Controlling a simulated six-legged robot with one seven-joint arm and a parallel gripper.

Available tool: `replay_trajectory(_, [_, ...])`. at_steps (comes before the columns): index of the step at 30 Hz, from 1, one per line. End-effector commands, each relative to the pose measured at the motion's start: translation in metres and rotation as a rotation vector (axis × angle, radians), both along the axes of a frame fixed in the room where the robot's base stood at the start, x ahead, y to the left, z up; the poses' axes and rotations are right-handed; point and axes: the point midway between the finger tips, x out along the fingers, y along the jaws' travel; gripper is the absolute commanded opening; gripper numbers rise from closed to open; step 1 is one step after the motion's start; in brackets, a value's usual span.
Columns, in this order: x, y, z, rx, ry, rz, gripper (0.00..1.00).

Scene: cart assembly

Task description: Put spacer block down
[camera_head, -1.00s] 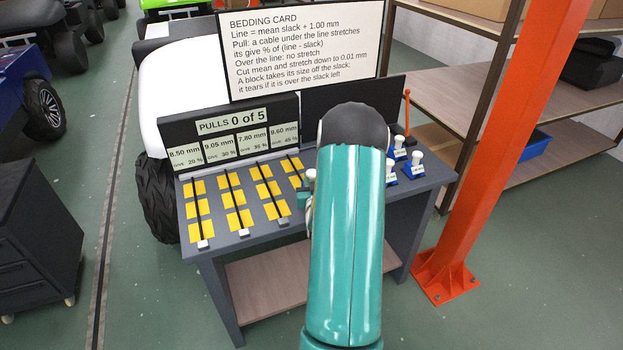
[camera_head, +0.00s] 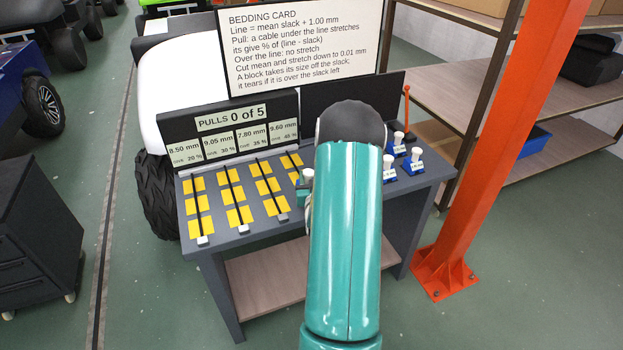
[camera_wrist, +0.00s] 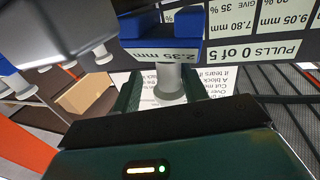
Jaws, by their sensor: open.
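The spacer block (camera_wrist: 160,55) is blue, with a label reading 2.35 mm and a pale round knob (camera_wrist: 170,82). It shows upside down in the wrist view. My gripper (camera_wrist: 163,92) is open, with its green fingers on either side of the knob. In the head view a pale knob (camera_head: 308,174) shows beside my arm at the right of the yellow pads. My arm hides most of the block and gripper there. I cannot tell whether the block rests on the bench.
The grey bench (camera_head: 330,222) carries cables over yellow pads (camera_head: 239,217). Other blue blocks (camera_head: 388,174) stand at its right end, near an orange lever (camera_head: 407,108). The pull panel (camera_head: 232,122) reads 0 of 5. An orange post (camera_head: 490,150) stands right of the bench.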

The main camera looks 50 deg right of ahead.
Motion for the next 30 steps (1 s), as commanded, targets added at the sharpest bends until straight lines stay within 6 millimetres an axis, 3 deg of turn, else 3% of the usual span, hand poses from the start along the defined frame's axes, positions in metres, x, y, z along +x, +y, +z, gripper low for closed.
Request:
replay_trajectory(2, [-0.001,-0.001,0.011,-0.004,-0.003,-0.002,0.43])
replay_trajectory(18, [-0.075,0.077,0.008,0.0,0.0,0.001,0.43])
replay_trajectory(30, [-0.084,0.086,0.008,-0.003,-0.001,0.0,0.43])
